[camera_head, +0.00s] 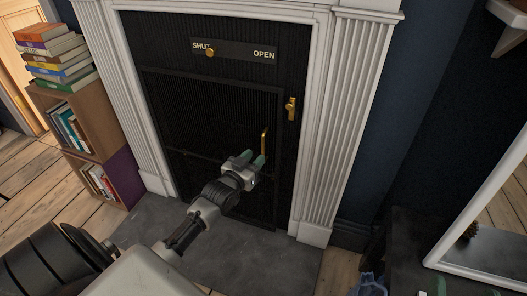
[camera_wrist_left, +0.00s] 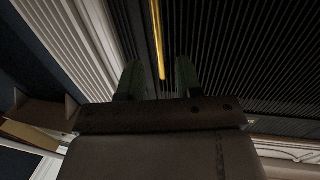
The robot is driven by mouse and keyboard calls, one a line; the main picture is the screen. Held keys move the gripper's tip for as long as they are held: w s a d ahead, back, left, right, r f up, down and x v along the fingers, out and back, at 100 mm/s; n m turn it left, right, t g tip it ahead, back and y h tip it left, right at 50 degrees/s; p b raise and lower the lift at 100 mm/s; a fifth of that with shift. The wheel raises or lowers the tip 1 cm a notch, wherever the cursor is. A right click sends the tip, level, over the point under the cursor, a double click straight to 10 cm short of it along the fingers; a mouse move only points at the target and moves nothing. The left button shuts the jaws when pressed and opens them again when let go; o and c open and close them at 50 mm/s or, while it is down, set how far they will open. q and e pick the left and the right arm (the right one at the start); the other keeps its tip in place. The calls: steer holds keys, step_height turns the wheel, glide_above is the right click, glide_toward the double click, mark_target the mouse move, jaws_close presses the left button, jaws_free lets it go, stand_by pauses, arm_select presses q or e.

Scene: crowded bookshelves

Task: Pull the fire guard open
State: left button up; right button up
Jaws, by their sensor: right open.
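The fire guard (camera_head: 220,110) is a black mesh panel in the white fireplace and looks shut. Its upright brass handle (camera_head: 265,141) is near the guard's right edge. My left gripper (camera_head: 253,160) is at the handle's lower end. In the left wrist view its two fingers (camera_wrist_left: 158,80) are apart, and the brass handle (camera_wrist_left: 157,40) appears between them; I cannot tell whether they touch it. Of my right gripper (camera_head: 467,289), only greenish fingertips show at the bottom right edge, apart and empty, far from the guard.
A brass latch (camera_head: 291,108) is on the right of the fireplace opening. A sign plate (camera_head: 233,50) above reads SHUT and OPEN, with a brass knob (camera_head: 210,52) near SHUT. A bookshelf (camera_head: 75,115) stands left. A white-framed mirror (camera_head: 470,220) is right. The grey hearth (camera_head: 265,262) is clear.

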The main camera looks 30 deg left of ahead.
mark_target(263, 149)
arm_select(q)
steer(key=shift+w+a+b, duration=0.1)
steer(key=shift+w+b, duration=0.7)
steer(key=shift+w, duration=2.05)
arm_select(e)
steer(key=shift+s+a+r+t+y, duration=0.1)
steer(key=shift+s+r+t+y, duration=0.2)
steer(key=shift+r+t, duration=0.6)
steer(key=shift+s+a+r+t+y, duration=0.15)
steer(key=shift+r+t+y, duration=0.15)
steer(key=shift+r+t, duration=0.6)
steer(key=shift+s+a+r+t+y, duration=0.1)
steer(key=shift+s+r+t+y, duration=0.2)
steer(key=shift+r+t, duration=0.6)
arm_select(q)
jaws_close()
